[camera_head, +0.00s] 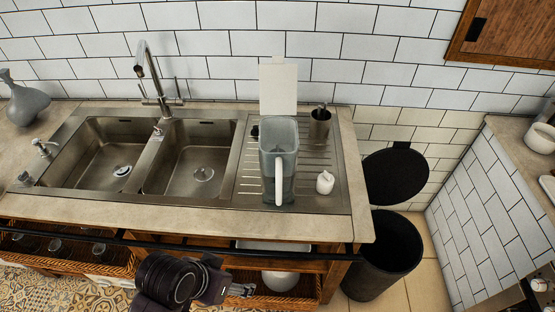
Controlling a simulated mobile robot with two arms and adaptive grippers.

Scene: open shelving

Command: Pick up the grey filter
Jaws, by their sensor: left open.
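The grey filter, a see-through grey jug (291,136) with a white handle facing me, stands upright on the ribbed metal drainboard right of the sink. A pale flat panel (278,90) rises directly behind it; I cannot tell whether it is joined to the jug. My left gripper (245,290) is at the bottom of the view, in front of the counter and nearer to me than the filter. It is open and apart from the filter, with its fingers pointing right. My right gripper is not in view.
A double sink (192,160) with a tall tap (150,75) lies left of the filter. A dark rail (200,245) runs along the counter front. An open black bin (385,255) stands right.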

